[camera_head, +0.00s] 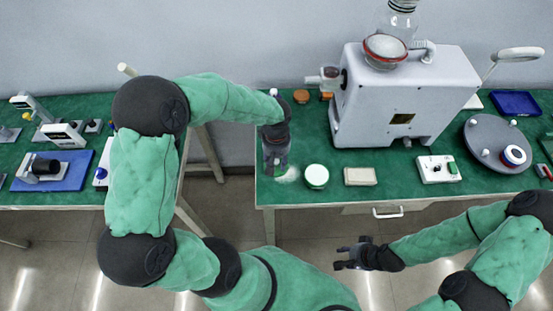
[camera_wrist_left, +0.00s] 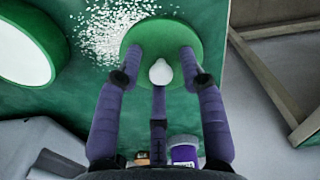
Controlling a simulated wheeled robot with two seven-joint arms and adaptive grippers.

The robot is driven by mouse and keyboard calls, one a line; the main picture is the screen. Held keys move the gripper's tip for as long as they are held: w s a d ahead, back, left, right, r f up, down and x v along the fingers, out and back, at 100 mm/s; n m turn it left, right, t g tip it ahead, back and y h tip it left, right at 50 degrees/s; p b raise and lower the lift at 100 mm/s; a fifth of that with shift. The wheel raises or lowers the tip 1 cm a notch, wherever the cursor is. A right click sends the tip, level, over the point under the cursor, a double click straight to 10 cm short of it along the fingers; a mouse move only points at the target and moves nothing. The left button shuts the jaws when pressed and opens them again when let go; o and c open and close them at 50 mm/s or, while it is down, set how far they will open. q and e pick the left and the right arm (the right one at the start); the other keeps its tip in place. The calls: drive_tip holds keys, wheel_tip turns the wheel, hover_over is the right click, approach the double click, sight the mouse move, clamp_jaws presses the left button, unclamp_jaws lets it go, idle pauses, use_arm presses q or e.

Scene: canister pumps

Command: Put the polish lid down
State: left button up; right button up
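The polish lid (camera_wrist_left: 160,33) is a green disc with a white knob (camera_wrist_left: 160,72). In the left wrist view it lies below my left gripper (camera_wrist_left: 161,62), beside scattered white grains and near the table edge. The fingers stand around the knob with gaps visible at its sides, so the gripper looks open. I cannot tell whether the lid rests fully on the table. In the head view my left gripper (camera_head: 276,158) hides most of the lid. A round white tin with a green rim (camera_head: 316,176) stands to its right. My right gripper (camera_head: 350,254) is open and empty, in front of the table.
White grains (camera_wrist_left: 108,30) lie on the green table. A beige block (camera_head: 360,176) and a white switch box (camera_head: 438,169) lie right of the tin. A large grey machine (camera_head: 405,95) stands behind. A gap separates this table from the left table (camera_head: 60,198).

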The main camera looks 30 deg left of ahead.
sight(276, 160)
use_arm(q)
drive_tip(key=shift+r, duration=0.1)
use_arm(e)
drive_tip(key=shift+r, duration=0.1)
use_arm(q)
drive_tip(key=shift+r+p, duration=0.3)
wheel_tip(276, 160, up, 12)
drive_tip(key=p, duration=0.3)
drive_tip(key=shift+f+p, duration=0.2)
drive_tip(key=shift+p, duration=0.15)
use_arm(e)
wheel_tip(276, 160, up, 4)
drive_tip(key=shift+r, duration=0.1)
use_arm(q)
drive_tip(key=shift+a, duration=0.1)
